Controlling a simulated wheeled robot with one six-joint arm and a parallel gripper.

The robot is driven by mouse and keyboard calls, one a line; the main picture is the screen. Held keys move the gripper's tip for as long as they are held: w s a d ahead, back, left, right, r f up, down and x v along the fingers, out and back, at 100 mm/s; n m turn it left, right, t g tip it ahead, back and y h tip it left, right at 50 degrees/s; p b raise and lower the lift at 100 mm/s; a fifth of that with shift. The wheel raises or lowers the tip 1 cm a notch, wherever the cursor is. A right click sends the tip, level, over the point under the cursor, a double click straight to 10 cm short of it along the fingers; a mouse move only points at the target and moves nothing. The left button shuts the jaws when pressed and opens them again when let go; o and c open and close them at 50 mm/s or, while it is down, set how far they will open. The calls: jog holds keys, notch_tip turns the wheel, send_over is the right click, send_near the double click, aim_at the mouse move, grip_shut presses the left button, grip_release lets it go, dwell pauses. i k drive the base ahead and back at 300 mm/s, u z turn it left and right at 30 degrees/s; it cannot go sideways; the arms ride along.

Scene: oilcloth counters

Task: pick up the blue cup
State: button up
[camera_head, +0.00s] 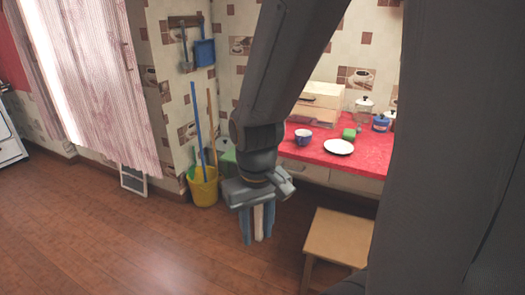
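The blue cup (303,137) stands upright on the red counter (326,155), near the counter's left front part. My gripper (258,226) points down in front of the counter, lower in the picture and left of the cup, clearly apart from it. Its fingers show as narrow bluish strips with a pale strip between them. I cannot tell whether the pale strip is part of the gripper, or whether the fingers are open or shut.
A white plate (339,147), a green block-like item (349,134), a blue lidded pot (381,122), a glass jar (364,107) and a wooden box (322,95) share the counter. A wooden stool (338,236) stands before it. A yellow bucket (203,188) stands left. Floor at left is clear.

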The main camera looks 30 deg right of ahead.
aim_at(302, 140)
jog(key=u, duration=0.5)
jog(key=k, duration=0.75)
jog(key=u, duration=0.5)
jog(key=i, duration=1.1)
jog(key=z, duration=1.05)
jog(key=i, duration=0.9)
jog(key=z, duration=0.8)
